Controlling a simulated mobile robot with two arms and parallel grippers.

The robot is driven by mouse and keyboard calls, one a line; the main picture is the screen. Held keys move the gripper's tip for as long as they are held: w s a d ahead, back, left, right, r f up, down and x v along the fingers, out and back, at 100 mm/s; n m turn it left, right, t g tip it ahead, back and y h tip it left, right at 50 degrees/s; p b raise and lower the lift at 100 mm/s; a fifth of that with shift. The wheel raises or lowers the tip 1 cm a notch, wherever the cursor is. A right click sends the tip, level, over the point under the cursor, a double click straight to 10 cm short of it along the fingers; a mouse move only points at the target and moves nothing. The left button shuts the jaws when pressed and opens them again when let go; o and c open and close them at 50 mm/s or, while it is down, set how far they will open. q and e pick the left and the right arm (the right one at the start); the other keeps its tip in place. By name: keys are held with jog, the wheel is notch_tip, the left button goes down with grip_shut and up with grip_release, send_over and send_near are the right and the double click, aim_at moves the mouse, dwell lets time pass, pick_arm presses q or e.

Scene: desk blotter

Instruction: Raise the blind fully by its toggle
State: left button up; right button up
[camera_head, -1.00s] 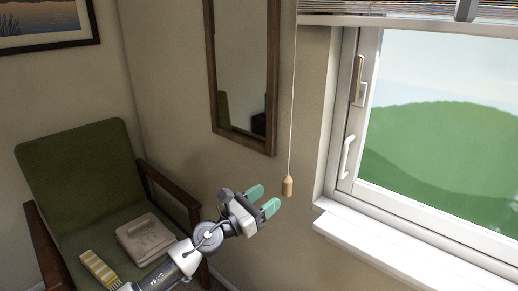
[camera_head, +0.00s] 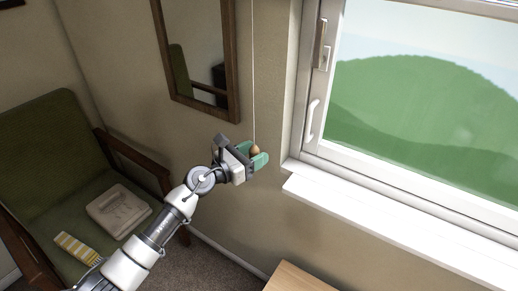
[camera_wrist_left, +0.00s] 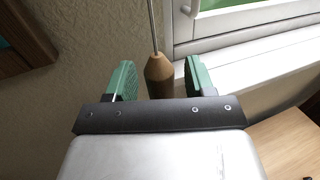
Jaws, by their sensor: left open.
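The wooden toggle (camera_head: 255,150) hangs upright on a thin cord (camera_head: 253,70) in front of the wall, left of the window. My left gripper (camera_head: 256,154) is open, with its green fingers on either side of the toggle. In the left wrist view the toggle (camera_wrist_left: 159,75) stands between the two fingers (camera_wrist_left: 156,80), with gaps on both sides, and its lower end is hidden behind the gripper body. The blind is out of the head view now. My right gripper does not show.
The window (camera_head: 420,90) with its white sill (camera_head: 350,205) is right of the gripper. A framed mirror (camera_head: 234,85) hangs to the left. A green armchair (camera_head: 45,140) holds a folded cloth-like item (camera_head: 118,210) and a yellow striped item (camera_head: 76,247). A wooden surface (camera_head: 295,279) is at the bottom.

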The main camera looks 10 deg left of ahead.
pick_arm(q)
jog(key=shift+x, duration=1.05)
grip_shut()
